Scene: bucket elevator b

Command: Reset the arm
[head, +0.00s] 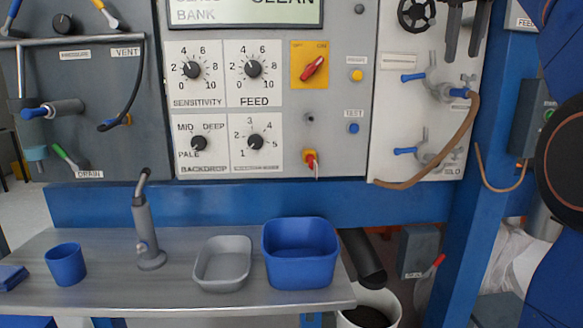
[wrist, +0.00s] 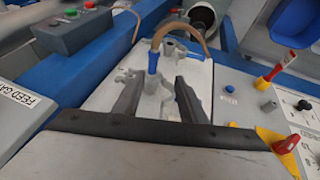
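My gripper (wrist: 158,82) shows in the wrist view as two dark fingers set apart, with a clear gap between them. Nothing is held. The fingers point toward a light panel (wrist: 90,159) that carries a metal valve with a blue handle (wrist: 153,60) and a brown hose. In the head view the gripper (head: 463,57) shows at the top right as two dark fingers hanging in front of the white valve panel (head: 395,130). I cannot tell how far they are from it. Parts of my arm fill the right edge of the head view.
The control panel has a red switch on a yellow plate (head: 312,67) and several knobs. The brown hose (head: 471,125) loops from the upper valve. A steel shelf (head: 110,293) holds a blue cup (head: 66,265), a grey tray (head: 222,286) and a blue bin (head: 300,270). A white bucket (head: 385,299) stands below.

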